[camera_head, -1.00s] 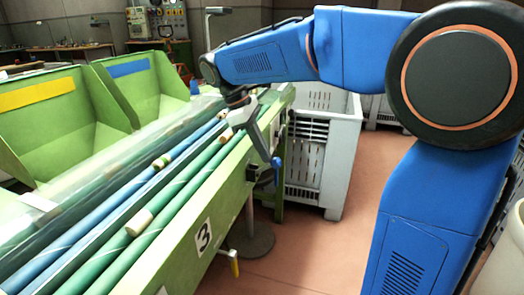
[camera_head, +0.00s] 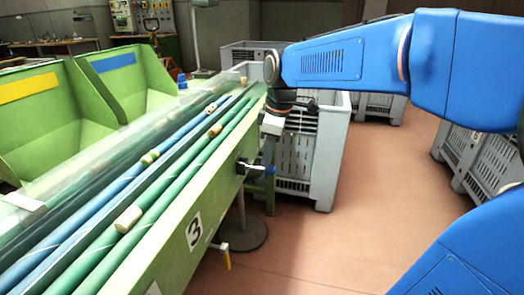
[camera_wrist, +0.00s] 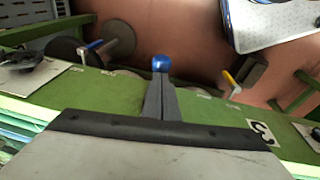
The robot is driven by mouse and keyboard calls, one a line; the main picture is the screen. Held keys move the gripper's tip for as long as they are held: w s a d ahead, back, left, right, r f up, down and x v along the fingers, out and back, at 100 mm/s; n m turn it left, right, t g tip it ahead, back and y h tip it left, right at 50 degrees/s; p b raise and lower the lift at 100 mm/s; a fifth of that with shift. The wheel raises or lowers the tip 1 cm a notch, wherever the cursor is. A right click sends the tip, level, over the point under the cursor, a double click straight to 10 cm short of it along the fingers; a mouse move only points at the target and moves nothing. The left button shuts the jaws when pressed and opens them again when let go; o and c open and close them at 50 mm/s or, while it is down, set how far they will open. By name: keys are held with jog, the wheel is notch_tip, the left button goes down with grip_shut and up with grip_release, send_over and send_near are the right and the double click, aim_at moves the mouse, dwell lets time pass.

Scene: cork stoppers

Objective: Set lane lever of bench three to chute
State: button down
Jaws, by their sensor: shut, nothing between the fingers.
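Bench three is the long green bench (camera_head: 160,262) with a "3" plate (camera_head: 194,231), also in the wrist view (camera_wrist: 262,133). My gripper (camera_head: 268,155) is shut and empty, at the bench's outer side toward its far end. In the wrist view its grey fingers (camera_wrist: 161,98) point at a round blue knob (camera_wrist: 160,63) that shows just past their tips. I cannot tell if they touch it. The knob's stem is hidden behind the fingers, so its setting does not show. A yellow-ended handle (camera_head: 226,258) hangs below the plate; it also shows in the wrist view (camera_wrist: 229,77).
A blue-ended handle (camera_wrist: 95,44) lies left of the knob in the wrist view. Cork stoppers (camera_head: 129,219) rest along the bench's blue and green lanes. A grey crate (camera_head: 328,150) stands close behind my gripper. Open reddish floor (camera_head: 340,235) lies right of the bench.

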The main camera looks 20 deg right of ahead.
aim_at(275, 170)
jog(key=shift+s+d+f+t+y, duration=0.25)
jog(key=shift+f+t+y, duration=0.25)
jog(key=shift+f+y, duration=0.2)
jog(key=shift+s+d+f+t+y, duration=0.15)
jog(key=shift+d+f+t+y, duration=0.1)
jog(key=shift+f+t+y, duration=0.35)
jog(key=shift+s+d+f, duration=0.1)
jog(key=shift+d+f, duration=0.05)
jog(key=shift+f, duration=1.55)
